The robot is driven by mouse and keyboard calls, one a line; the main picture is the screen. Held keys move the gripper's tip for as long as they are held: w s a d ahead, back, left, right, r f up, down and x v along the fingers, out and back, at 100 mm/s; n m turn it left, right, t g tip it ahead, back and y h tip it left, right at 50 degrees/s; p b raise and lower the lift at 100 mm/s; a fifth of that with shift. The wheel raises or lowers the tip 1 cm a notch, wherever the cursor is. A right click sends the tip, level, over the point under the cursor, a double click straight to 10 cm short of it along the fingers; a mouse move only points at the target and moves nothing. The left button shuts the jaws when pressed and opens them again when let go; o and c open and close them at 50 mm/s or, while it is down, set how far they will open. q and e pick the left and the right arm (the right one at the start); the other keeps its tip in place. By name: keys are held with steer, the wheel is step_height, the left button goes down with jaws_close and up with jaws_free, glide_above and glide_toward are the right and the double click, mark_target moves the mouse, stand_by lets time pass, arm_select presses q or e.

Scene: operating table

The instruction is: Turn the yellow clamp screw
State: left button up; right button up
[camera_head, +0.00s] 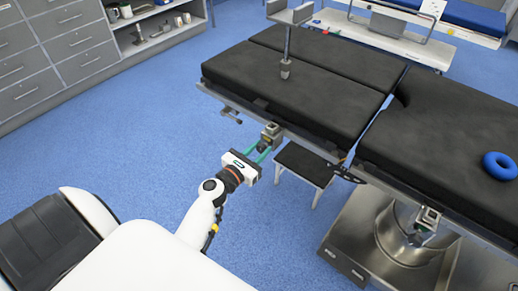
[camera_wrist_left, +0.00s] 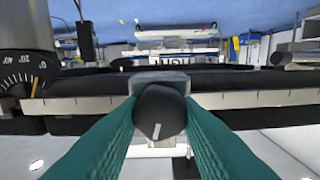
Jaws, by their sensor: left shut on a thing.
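A grey metal clamp (camera_head: 270,132) sits on the side rail of the black operating table. In the left wrist view its round screw knob (camera_wrist_left: 160,112) faces me; it looks dark, not yellow, with a short pale mark low on its face. My left gripper (camera_head: 264,149) reaches the clamp from the front left. Its teal fingers, also in the left wrist view (camera_wrist_left: 160,125), stand on both sides of the knob and are shut on it. The screw's shaft is hidden behind the knob. My right gripper is not in view.
The table's black padded top (camera_head: 300,85) and side rail lie just beyond the clamp. A small black step stool (camera_head: 304,163) stands below, right of the gripper. Another clamp (camera_head: 428,220) is farther right. A blue ring (camera_head: 500,166) lies on the pad. The floor at left is clear.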

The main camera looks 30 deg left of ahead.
arm_select(q)
steer(key=shift+f, duration=0.1)
stand_by(0.3)
steer(key=o, duration=1)
steer(key=shift+c, duration=0.2)
steer(key=s, duration=0.4)
steer(key=shift+s+a, duration=0.15)
steer(key=b, duration=0.1)
glide_toward(260, 151)
steer(key=shift+s+a+r, duration=0.1)
steer(key=shift+s+r, duration=0.1)
steer(key=shift+s, duration=1.05)
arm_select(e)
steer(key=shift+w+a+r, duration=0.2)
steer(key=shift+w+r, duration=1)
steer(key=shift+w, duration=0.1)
